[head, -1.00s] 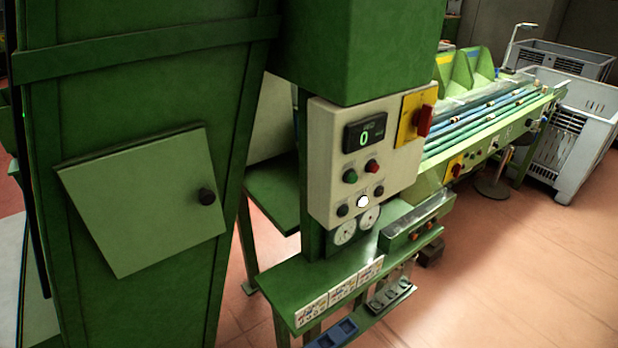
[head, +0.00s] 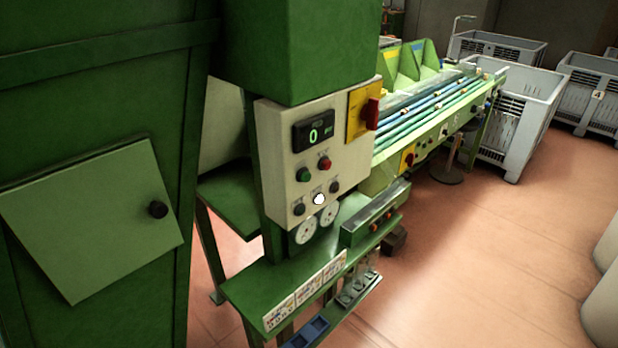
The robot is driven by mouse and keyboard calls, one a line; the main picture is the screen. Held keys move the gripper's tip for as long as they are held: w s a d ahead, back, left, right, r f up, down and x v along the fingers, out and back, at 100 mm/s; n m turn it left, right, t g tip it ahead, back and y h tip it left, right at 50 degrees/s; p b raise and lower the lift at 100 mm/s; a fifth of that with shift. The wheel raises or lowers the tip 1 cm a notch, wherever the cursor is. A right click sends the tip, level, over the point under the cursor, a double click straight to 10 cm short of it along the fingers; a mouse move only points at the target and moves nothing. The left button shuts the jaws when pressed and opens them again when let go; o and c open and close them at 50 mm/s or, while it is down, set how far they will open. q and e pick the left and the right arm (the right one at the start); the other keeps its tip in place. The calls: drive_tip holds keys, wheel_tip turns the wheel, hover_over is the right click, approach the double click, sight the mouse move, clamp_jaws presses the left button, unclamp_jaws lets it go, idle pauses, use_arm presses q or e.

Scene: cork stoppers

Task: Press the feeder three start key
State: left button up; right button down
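A cream control box (head: 290,160) is mounted under a green housing in the middle of the head view. It bears a dark display (head: 314,131) reading 0, a green button (head: 303,174), a red button (head: 324,163), two dark knobs or buttons below, a white round spot (head: 319,198) at the lower edge, and a red switch on a yellow plate (head: 360,112). The labels are too small to read, so I cannot tell which key belongs to feeder three. Neither of my grippers is in view.
A tall green cabinet (head: 100,90) with a hatch stands close on the left. A green shelf (head: 240,292) juts out below the control box. A conveyor table (head: 430,125) runs to the back right, with grey crates (head: 515,120) beyond. The floor at right is open.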

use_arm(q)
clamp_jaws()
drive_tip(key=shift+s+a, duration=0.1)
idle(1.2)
